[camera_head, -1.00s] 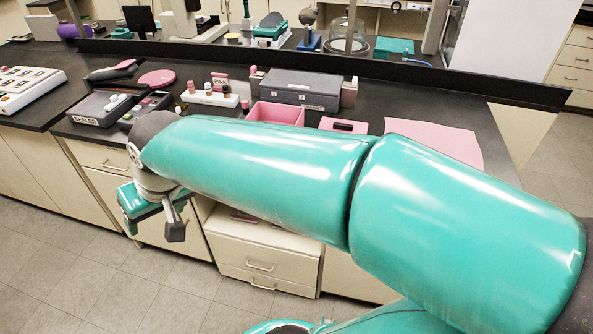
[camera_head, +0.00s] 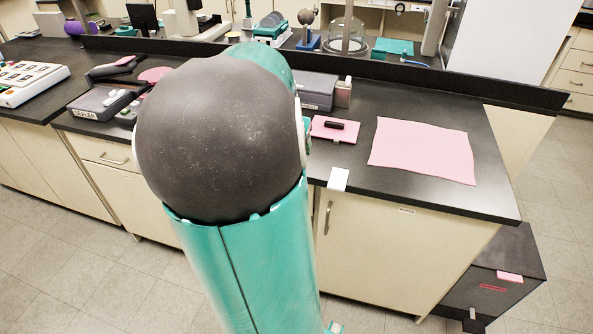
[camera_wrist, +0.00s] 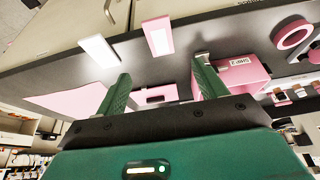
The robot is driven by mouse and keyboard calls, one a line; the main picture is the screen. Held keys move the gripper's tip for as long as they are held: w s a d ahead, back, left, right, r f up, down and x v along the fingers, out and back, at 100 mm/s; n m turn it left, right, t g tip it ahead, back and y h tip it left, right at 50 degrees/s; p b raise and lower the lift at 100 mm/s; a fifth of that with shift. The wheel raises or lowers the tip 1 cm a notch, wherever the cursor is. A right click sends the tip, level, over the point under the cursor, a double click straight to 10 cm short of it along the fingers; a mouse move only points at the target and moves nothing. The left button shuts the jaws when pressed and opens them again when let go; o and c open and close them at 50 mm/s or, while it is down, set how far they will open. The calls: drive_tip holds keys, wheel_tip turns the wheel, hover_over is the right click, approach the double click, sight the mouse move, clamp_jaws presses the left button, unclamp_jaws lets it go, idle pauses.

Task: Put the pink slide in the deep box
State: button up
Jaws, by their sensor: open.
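A flat pink slide-like piece with a pale middle (camera_wrist: 158,37) lies at the counter's front edge in the wrist view. In the head view my arm hides that spot. A pink box with a white label (camera_wrist: 246,78) stands on the counter to its lower right in the wrist view; I cannot tell whether it is the deep box. My gripper (camera_wrist: 160,85) is open and empty, its two green fingers spread above the counter. The pink piece shows beyond and between the fingertips, apart from them. In the head view my gripper is hidden behind my arm.
A white slide-like piece (camera_head: 338,179) lies at the counter's front edge. A pink pad (camera_head: 321,129) with a black block (camera_head: 334,125) and a pink mat (camera_head: 422,152) lie behind. A grey case (camera_head: 317,86) stands farther back. A dark bin (camera_head: 512,255) stands on the floor at right.

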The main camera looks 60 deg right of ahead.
drive_tip(key=x, duration=0.5)
drive_tip(key=shift+f, duration=0.4)
drive_tip(key=shift+a+x, duration=0.15)
drive_tip(key=shift+x, duration=1.25)
drive_tip(key=shift+a+x, duration=0.15)
drive_tip(key=shift+x, duration=1.25)
drive_tip(key=shift+f, duration=0.1)
drive_tip(key=c, duration=1.1)
drive_tip(key=shift+c, duration=0.2)
